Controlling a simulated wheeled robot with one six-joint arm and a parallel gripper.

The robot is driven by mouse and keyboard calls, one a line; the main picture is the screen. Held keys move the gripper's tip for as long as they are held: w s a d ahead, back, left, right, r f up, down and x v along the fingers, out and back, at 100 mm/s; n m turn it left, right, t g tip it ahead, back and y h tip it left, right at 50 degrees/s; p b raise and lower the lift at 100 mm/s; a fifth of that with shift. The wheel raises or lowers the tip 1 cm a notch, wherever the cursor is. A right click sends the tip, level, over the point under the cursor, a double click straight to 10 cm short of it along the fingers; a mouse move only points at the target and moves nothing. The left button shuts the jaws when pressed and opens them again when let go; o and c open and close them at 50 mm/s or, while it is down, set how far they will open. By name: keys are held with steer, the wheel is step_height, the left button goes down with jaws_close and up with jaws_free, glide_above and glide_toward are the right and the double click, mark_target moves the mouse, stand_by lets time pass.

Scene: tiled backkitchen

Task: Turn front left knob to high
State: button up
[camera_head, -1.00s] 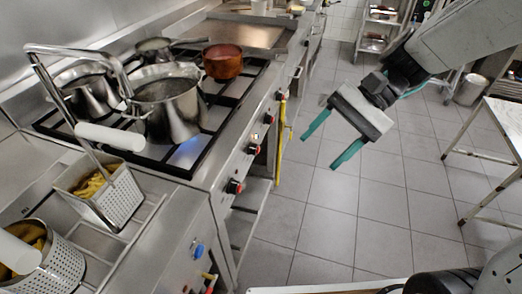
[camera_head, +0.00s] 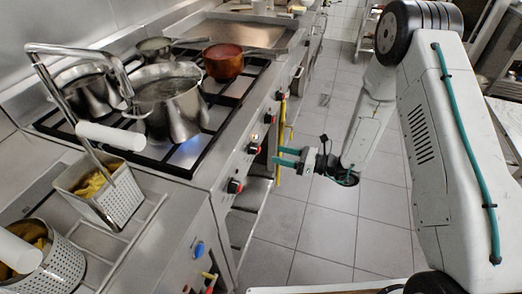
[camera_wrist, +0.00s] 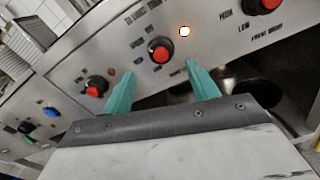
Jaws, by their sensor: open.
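The stove front panel (camera_head: 225,190) carries a row of black knobs with red faces: the nearest knob (camera_head: 234,186), a second knob (camera_head: 253,148), and others farther back. My gripper (camera_head: 277,157) is open and empty, right of the second knob, fingers pointing at the panel. In the wrist view, a middle knob (camera_wrist: 160,49) shows between and just beyond the open fingertips (camera_wrist: 160,70), apart from them. A left knob (camera_wrist: 96,86) and an upper right knob (camera_wrist: 265,5) flank it. The right one's label seems to read front right; the others' labels are too blurred.
A steel pot (camera_head: 168,105) stands on the stove with blue flame beneath it. A copper pot (camera_head: 222,62) sits behind. Fryer baskets (camera_head: 118,200) are at left. A yellow rail (camera_head: 281,140) runs vertically by the panel. A lit indicator (camera_wrist: 184,31) is beside the middle knob.

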mark_target(254, 148)
steer(key=x, duration=0.7)
steer(key=shift+w+a, duration=0.15)
steer(key=shift+a, duration=0.2)
steer(key=shift+f, duration=0.15)
steer(key=c, duration=1)
